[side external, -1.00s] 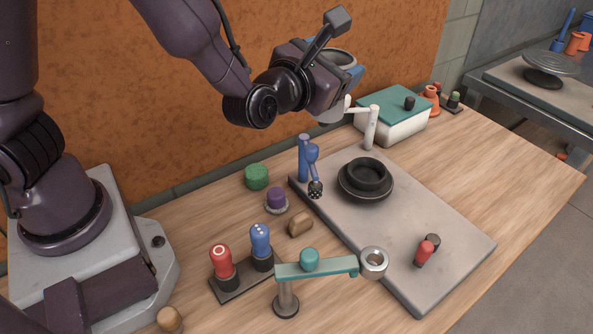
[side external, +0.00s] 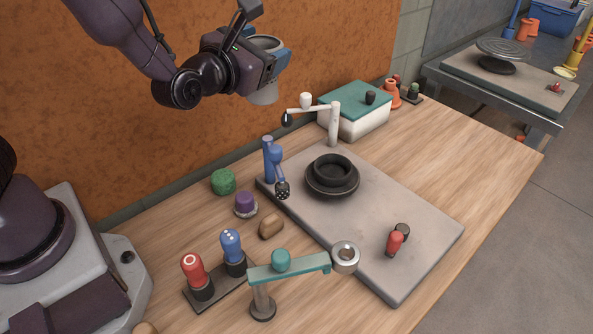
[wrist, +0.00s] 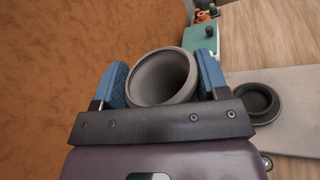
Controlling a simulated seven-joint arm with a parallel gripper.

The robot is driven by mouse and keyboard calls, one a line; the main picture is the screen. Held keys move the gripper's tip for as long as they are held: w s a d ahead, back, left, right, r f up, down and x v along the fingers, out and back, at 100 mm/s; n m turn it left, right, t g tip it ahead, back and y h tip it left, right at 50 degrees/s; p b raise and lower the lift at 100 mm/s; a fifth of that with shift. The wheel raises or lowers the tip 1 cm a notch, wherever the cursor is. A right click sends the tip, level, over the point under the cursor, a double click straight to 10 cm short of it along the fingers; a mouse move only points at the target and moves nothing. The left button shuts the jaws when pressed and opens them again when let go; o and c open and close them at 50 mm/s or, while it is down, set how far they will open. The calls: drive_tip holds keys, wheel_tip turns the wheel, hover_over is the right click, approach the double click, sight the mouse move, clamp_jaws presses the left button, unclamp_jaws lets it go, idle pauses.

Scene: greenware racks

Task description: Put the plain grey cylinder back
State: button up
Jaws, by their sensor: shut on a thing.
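My gripper (side external: 268,66) is high above the back of the table, in front of the orange wall. Its blue fingers are shut on a plain grey cylinder (side external: 264,96), hollow with an open mouth. In the wrist view the cylinder (wrist: 162,82) sits between the two blue fingers (wrist: 161,78), its round opening toward the camera. The cylinder is clear of the table. A black round dish (side external: 332,176) stands on the grey slab (side external: 400,215), below and to the right of my gripper.
A white swing-arm post (side external: 334,125) and a blue post (side external: 268,160) stand near the slab's back edge. A teal-lidded box (side external: 355,110) is behind. A teal arm stand (side external: 290,270), red and blue handled tools (side external: 232,250) and a brown lump (side external: 271,226) are in front.

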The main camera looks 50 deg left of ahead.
drive_tip(key=w+d+f+y, duration=0.1)
drive_tip(key=w, duration=0.1)
drive_tip(key=w+d+f+n+y, duration=0.1)
drive_tip(key=w+d, duration=0.1)
drive_tip(key=w, duration=0.1)
drive_tip(key=w+d+f+n+g+y, duration=0.1)
drive_tip(key=w, duration=0.2)
drive_tip(key=shift+d+f, duration=0.4)
drive_tip(key=d+f+n+g+y, duration=0.1)
drive_tip(key=n+g+y, duration=0.1)
drive_tip(key=w+d+f+n+g+y, duration=0.1)
drive_tip(key=n+g+y, duration=0.1)
drive_tip(key=g+y, duration=0.1)
drive_tip(key=d+f+n+g+y, duration=0.1)
drive_tip(key=d+n+g+y, duration=0.1)
drive_tip(key=n, duration=0.1)
drive_tip(key=shift+w+d+f+g, duration=0.1)
drive_tip(key=shift+w+f+g, duration=0.2)
drive_tip(key=shift+f, duration=0.1)
wheel_tip(320, 180, down, 10)
drive_tip(key=shift+r, duration=0.2)
drive_tip(key=o, duration=1.3)
drive_tip(key=shift+f, duration=0.1)
